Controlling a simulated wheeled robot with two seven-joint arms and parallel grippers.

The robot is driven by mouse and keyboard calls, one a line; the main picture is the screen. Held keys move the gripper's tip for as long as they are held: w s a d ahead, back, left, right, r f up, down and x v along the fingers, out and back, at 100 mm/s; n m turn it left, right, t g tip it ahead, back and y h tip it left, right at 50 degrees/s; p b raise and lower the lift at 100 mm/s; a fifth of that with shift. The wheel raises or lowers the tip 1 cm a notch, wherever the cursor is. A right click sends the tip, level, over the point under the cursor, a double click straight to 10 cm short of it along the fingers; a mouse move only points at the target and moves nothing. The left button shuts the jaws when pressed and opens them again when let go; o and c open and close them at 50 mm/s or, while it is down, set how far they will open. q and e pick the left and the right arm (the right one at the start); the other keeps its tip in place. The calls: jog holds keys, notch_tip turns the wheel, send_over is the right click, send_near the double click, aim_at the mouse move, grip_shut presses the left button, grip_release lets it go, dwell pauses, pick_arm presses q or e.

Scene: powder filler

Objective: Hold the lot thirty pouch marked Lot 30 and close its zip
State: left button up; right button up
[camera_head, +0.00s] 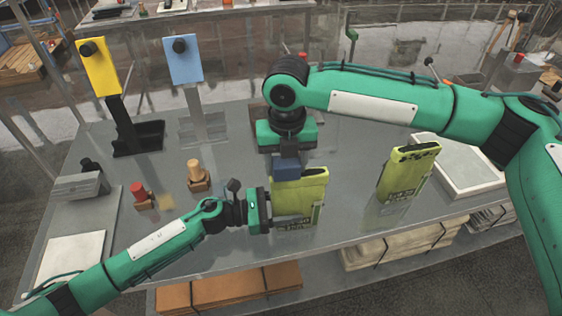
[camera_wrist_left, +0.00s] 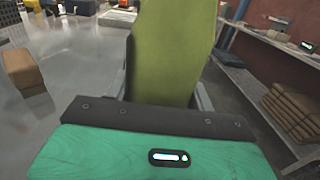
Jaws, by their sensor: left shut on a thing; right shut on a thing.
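A yellow-green pouch (camera_head: 311,188) stands upright near the table's front edge. Dark print runs along its lower front, ending in what looks like 30; the rest is too small to read surely. My left gripper (camera_head: 284,218) is shut on its lower left side. The pouch also fills the middle of the left wrist view (camera_wrist_left: 170,50), between the fingers. My right gripper (camera_head: 287,160) points down at the pouch's top and is shut on a small blue block (camera_head: 287,169) at the top edge. The gripper and block hide much of that edge, so I cannot tell how the zip stands.
A second yellow-green pouch (camera_head: 405,175) stands to the right, beside a white tray (camera_head: 468,186). Red-topped (camera_head: 139,192) and tan-topped (camera_head: 196,172) pieces stand to the left. Yellow (camera_head: 98,70) and blue (camera_head: 183,62) panels rise behind. My right arm crosses above the table.

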aim_at(309, 171)
jog(key=shift+d, duration=0.35)
jog(key=shift+w+d, duration=0.1)
jog(key=shift+d, duration=0.05)
jog(key=shift+w+d, duration=0.25)
jog(key=shift+d, duration=0.65)
jog(key=shift+d, duration=0.1)
jog(key=shift+w+d+f, duration=0.1)
jog(key=shift+w+d, duration=0.1)
jog(key=shift+d, duration=0.85)
jog(key=shift+d, duration=0.2)
jog(key=shift+w+d, duration=0.3)
jog(key=shift+d, duration=0.6)
jog(key=shift+a, duration=0.15)
jog(key=shift+s+a, duration=0.25)
jog(key=shift+a, duration=0.75)
